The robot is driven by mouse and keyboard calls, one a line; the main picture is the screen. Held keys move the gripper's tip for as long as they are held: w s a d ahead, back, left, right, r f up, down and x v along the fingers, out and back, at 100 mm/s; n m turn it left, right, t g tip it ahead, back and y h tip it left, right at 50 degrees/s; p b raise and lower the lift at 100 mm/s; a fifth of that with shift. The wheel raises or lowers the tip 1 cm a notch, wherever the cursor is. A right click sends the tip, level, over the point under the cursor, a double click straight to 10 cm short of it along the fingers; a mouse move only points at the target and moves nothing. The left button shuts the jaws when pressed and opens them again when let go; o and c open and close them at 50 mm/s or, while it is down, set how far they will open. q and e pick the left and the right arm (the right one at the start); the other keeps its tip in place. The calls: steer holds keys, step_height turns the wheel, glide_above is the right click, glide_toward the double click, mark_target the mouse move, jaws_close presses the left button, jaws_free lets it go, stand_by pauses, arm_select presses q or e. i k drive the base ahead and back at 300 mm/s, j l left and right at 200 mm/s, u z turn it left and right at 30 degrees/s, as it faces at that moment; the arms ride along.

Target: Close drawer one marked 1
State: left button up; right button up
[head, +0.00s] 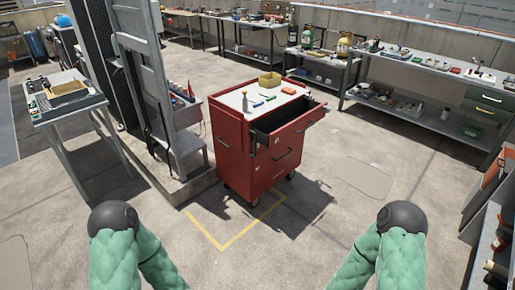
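A red wheeled cabinet (229,140) stands in the middle of the floor in the head view. Its top drawer (299,127) is pulled out toward the lower right, and its dark inside shows. The drawers below it (275,168) look shut. Small pale labels show on the front, but their numbers are too small to read. Two green padded parts of my arms with dark round ends show at the bottom left and bottom right, well apart from the cabinet. Neither of my grippers is in view.
The cabinet's pale top holds a yellow tray (270,80) and several small tools. A grey upright frame (150,85) stands close on its left. A small table (68,98) is farther left. Workbenches (428,70) line the back and right. The floor in front is clear, with yellow tape (237,236).

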mark_target(274, 136)
steer(key=i+l, duration=0.15)
steer(key=i, duration=0.5)
steer(key=i+l, duration=0.15)
steer(key=i, duration=0.45)
steer(key=j+u, duration=0.05)
